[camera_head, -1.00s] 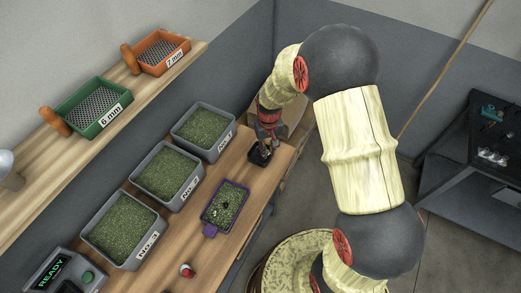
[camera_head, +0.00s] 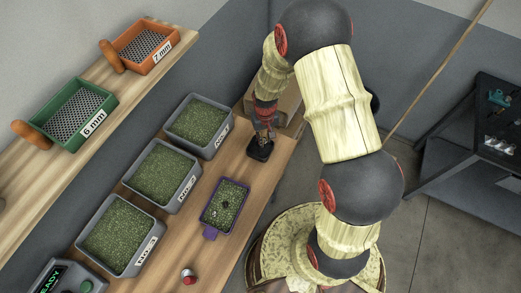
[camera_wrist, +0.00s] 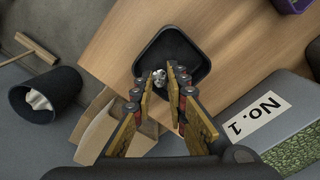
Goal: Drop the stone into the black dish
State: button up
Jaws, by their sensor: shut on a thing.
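The black dish (camera_head: 261,149) stands near the far end of the wooden bench, beside the No. 1 tray. It also shows in the wrist view as a square dark dish (camera_wrist: 184,49). My gripper (camera_head: 263,130) is over the dish. In the wrist view, my gripper (camera_wrist: 167,78) is shut on a small grey-white stone (camera_wrist: 158,77). The stone is between the fingertips, over the near-left part of the dish. I cannot tell how high it is above the dish floor.
Several grey trays of green beans, such as the No. 1 tray (camera_head: 199,125), line the wall side. A purple tray (camera_head: 225,207) is on the bench. A black bin (camera_wrist: 44,95) and a cardboard box (camera_wrist: 110,128) stand beyond the bench edge.

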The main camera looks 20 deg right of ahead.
notch_tip(320, 180, down, 2)
jog(key=shift+f+b, duration=0.2)
jog(key=shift+b, duration=0.25)
jog(key=o, duration=0.9)
jog(key=shift+c, duration=0.2)
jog(key=shift+r, duration=0.1)
notch_tip(320, 180, up, 12)
